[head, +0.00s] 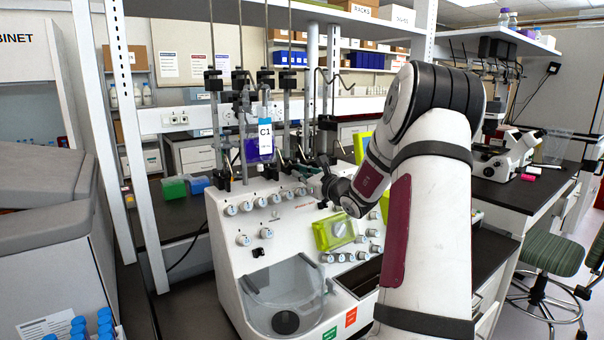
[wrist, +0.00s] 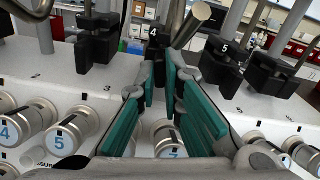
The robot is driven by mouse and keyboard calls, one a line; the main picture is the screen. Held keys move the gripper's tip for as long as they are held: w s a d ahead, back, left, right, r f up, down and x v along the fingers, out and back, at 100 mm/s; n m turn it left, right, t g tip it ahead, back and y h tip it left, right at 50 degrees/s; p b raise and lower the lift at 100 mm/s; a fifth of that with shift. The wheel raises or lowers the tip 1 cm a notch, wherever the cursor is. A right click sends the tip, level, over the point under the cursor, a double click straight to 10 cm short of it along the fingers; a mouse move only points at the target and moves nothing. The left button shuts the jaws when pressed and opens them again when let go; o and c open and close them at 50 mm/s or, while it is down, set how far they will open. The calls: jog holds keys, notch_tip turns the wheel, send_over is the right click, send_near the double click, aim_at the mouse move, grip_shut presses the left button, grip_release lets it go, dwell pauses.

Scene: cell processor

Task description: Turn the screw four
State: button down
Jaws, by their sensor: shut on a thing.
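A black clamp marked 4 (wrist: 153,32) stands at the top middle of the wrist view, just beyond my fingertips. My gripper (wrist: 164,72) has teal pads and reaches up to the black part at this clamp. Its fingertips are close together around that part, which I take to be screw four; the contact is mostly hidden by the fingers. A bare metal cylinder end (wrist: 199,13) sticks up at a tilt just right of the mark 4. In the head view my gripper (head: 327,168) is at the right upper side of the white machine (head: 222,226).
A black clamp marked 5 (wrist: 223,50) stands close to the right of my fingers. Another black clamp (wrist: 96,42) is on the left. Metal knobs marked 4 (wrist: 18,127) and 5 (wrist: 68,137) sit below. A purple bag marked C1 (head: 263,148) hangs left of my gripper.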

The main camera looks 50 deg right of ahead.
jog(key=shift+m, duration=1.1)
jog(key=c, duration=2)
grip_release()
jog(key=shift+s, duration=0.1)
jog(key=v, duration=1.2)
